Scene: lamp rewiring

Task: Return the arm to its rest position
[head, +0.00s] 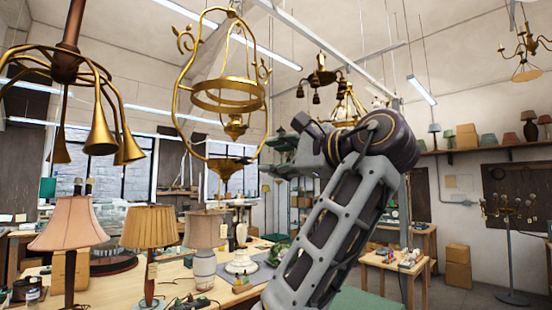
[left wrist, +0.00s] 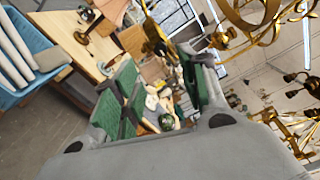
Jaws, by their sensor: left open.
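My left arm (head: 345,215) rises from the bottom centre of the head view, bent at a dark joint. My left gripper (head: 282,157) is beyond that joint, pointing left, high in front of the workbench. In the left wrist view its green-padded fingers (left wrist: 158,92) stand apart with nothing held between them. The gripper is near the hanging brass lamp frame (head: 215,95), to its right in the head view; I cannot tell the depth gap. My right gripper is not in view.
A brass fixture with horn shades (head: 100,135) hangs at left. A pink-shaded lamp (head: 68,225), a pleated yellow lamp (head: 149,228) and a white-based lamp (head: 205,235) stand on the wooden bench (head: 225,293). A small table (head: 400,262) stands at right.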

